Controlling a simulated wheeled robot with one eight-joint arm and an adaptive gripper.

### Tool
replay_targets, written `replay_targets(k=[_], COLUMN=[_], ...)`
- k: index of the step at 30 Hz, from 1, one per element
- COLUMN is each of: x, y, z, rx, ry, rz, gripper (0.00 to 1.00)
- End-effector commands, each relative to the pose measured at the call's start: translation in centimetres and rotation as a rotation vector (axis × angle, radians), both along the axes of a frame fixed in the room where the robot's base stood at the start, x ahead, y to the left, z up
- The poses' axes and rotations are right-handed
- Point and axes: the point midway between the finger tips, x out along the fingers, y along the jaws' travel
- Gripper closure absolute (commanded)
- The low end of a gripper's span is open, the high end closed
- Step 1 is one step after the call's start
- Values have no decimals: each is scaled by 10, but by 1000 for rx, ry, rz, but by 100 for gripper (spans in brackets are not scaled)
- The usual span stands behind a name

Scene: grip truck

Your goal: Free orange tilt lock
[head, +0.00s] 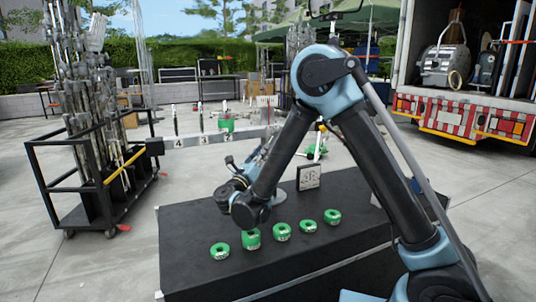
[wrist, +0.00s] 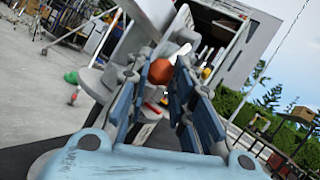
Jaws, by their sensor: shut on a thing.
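The orange tilt lock (wrist: 160,71) shows in the wrist view as a round orange knob between the fingers. My gripper (wrist: 165,84) is shut on it, with one blue-grey finger on each side. The knob sits against a pale grey fixture (wrist: 150,35) that rises behind the fingers and fills the upper middle of the wrist view. In the head view my arm's wrist is over the black table, and my forearm hides most of the gripper and the knob.
Several green tape rolls (head: 281,232) stand in a row on the black table (head: 200,280). A small framed sign (head: 308,176) stands at its back. A black cart of stands (head: 95,180) is at left, and an open truck (head: 470,115) at right.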

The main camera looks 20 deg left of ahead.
Motion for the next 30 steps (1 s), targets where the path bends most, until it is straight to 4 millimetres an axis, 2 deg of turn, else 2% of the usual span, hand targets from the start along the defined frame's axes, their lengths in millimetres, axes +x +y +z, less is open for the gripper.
replay_targets(k=[10,11,12,23,26,30], x=[-1,-1,-1,-3,-9,-29], y=[2,2,2,2,4,7], z=[-1,-1,-1,-1,-3,-11], rx=[-1,-1,-1,-1,0,-1], ry=[3,3,3,0,0,0], rz=[4,4,4,3,3,5], gripper=[100,76,69,69,69,69])
